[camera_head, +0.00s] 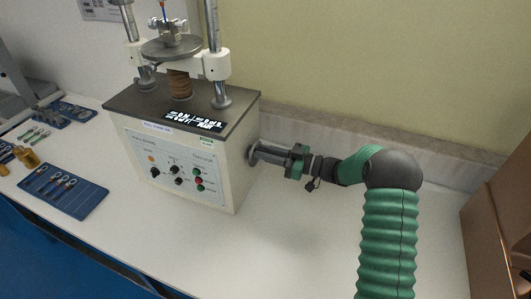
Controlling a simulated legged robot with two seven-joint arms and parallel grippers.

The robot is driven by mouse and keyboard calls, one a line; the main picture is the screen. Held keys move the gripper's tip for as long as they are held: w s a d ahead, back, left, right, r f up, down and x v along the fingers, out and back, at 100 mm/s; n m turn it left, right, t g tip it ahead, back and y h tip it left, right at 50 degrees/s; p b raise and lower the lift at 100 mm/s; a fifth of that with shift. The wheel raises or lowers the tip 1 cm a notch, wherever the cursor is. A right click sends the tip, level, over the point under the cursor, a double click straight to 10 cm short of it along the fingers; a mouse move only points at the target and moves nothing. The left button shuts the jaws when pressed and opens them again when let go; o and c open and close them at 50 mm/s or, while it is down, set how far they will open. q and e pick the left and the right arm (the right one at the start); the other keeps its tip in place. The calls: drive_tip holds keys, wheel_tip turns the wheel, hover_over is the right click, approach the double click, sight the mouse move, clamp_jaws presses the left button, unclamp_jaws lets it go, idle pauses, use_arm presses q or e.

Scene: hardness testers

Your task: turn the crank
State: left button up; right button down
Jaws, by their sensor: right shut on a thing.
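The hardness tester (185,160) is a cream box with a dark top, knobs and buttons on its front, and a round platform between two metal columns. Its crank (253,153) is on the right side of the box, and only a small dark part of it shows. My right gripper (262,152) reaches in from the right with a green and black arm. It is shut on the crank at the tester's side, and its fingers hide most of the crank. My left gripper is not in view.
A blue tray (87,199) with small tools lies at the left on the white table (290,245). Brass pieces (27,157) stand beside it. A cardboard box (490,245) stands at the right edge. The table in front of the tester is clear, and a wall rises behind.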

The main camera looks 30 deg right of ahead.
drive_tip(key=shift+s+a+f+n+b, duration=0.15)
drive_tip(key=shift+f+n+b, duration=0.3)
drive_tip(key=shift+n+b, duration=0.55)
drive_tip(key=shift+s+a+r+n, duration=0.1)
drive_tip(key=shift+a+n, duration=0.05)
drive_tip(key=shift+n, duration=0.35)
drive_tip(key=c, duration=1.3)
unclamp_jaws()
drive_tip(key=v, duration=1.7)
drive_tip(key=shift+b, duration=0.35)
